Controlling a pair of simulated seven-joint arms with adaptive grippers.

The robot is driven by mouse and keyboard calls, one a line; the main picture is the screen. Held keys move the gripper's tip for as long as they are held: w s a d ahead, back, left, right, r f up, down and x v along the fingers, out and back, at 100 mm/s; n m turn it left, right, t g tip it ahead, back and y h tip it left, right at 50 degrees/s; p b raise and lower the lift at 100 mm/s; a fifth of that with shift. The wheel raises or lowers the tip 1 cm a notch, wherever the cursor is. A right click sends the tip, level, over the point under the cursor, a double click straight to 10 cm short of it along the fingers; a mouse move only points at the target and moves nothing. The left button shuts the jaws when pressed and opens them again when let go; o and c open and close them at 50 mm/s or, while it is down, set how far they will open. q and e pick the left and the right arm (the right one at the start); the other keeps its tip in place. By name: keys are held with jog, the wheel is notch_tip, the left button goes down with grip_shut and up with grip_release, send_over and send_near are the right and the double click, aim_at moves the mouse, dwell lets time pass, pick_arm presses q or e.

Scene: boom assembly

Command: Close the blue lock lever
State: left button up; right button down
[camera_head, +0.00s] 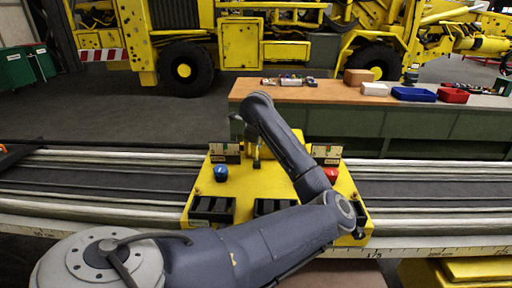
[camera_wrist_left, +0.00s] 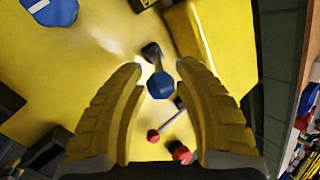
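The blue lock lever shows in the left wrist view as a blue knob (camera_wrist_left: 160,86) on a short rod with a dark pivot, on a yellow surface. It stands between the two spread fingers of my left gripper (camera_wrist_left: 165,85), with gaps on both sides. In the head view my left arm reaches over the yellow carriage (camera_head: 205,190) and bends down near its back middle. The arm and wrist largely hide the lever there. My right gripper is not in view.
A red-knobbed lever (camera_wrist_left: 153,136) lies close below the blue knob, beside another red part (camera_wrist_left: 181,153). A blue round cap (camera_head: 221,173) and a red one (camera_head: 331,174) sit on the carriage. Black bins line its front. A workbench (camera_head: 340,95) with trays stands behind.

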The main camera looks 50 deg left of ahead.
pick_arm(q)
jog(key=o, duration=0.4)
jog(key=shift+c, duration=0.2)
jog(key=v, duration=1.2)
jog(key=shift+d, duration=0.1)
